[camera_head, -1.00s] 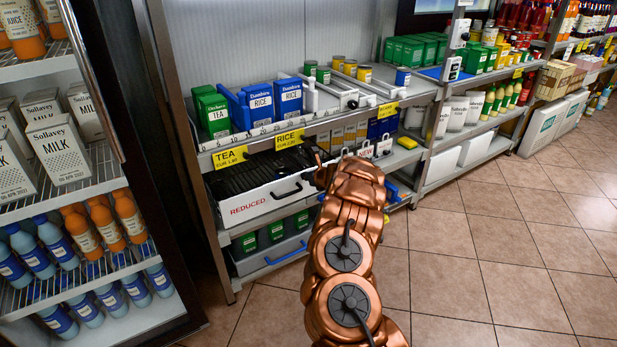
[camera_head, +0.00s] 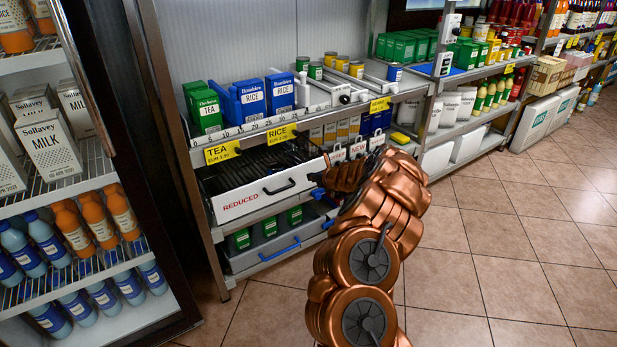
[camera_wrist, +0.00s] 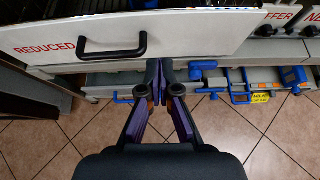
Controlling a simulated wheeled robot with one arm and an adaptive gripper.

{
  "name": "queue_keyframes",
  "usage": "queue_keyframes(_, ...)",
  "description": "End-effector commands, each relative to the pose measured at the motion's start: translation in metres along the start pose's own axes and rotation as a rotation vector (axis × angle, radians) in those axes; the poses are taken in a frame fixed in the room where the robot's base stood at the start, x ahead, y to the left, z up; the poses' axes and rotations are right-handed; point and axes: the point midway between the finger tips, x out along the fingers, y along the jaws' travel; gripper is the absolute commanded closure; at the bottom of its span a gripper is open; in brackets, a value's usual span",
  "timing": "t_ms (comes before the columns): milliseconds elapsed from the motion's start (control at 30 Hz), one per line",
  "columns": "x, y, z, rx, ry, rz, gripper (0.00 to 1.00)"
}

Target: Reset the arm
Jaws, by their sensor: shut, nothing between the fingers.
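My copper arm (camera_head: 380,215) reaches up from the bottom of the head view and bends left toward the shelf. My gripper (camera_wrist: 160,76) is shut and empty in the wrist view, its dark fingers together. It is in front of and just below the white drawer marked REDUCED (camera_wrist: 200,35), right of the drawer's black handle (camera_wrist: 113,52). In the head view the gripper is small, dark and partly hidden by my wrist. I cannot tell whether it touches the drawer front.
The REDUCED drawer (camera_head: 244,203) sits under the shelf with tea (camera_head: 206,108) and rice boxes. A lower drawer with a blue handle (camera_head: 280,249) is beneath it. A fridge with milk cartons (camera_head: 52,147) stands left. The tiled floor (camera_head: 500,240) to the right is clear.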

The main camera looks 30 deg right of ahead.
Motion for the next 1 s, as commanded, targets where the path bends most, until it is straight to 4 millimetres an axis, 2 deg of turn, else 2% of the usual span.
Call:
queue_keyframes(200, -0.023, 0.001, 0.001, 0.003, -0.001, 0.002, 1.00)
queue_keyframes(400, -0.037, 0.000, 0.001, 0.001, -0.001, 0.000, 1.00)
queue_keyframes(767, -0.041, 0.003, 0.002, -0.005, -0.002, 0.006, 1.00)
queue_keyframes(867, -0.041, 0.019, 0.013, -0.045, -0.014, 0.038, 1.00)
queue_keyframes(967, -0.044, 0.053, 0.038, -0.136, -0.044, 0.105, 1.00)
queue_keyframes(1000, -0.047, 0.072, 0.051, -0.185, -0.061, 0.141, 1.00)
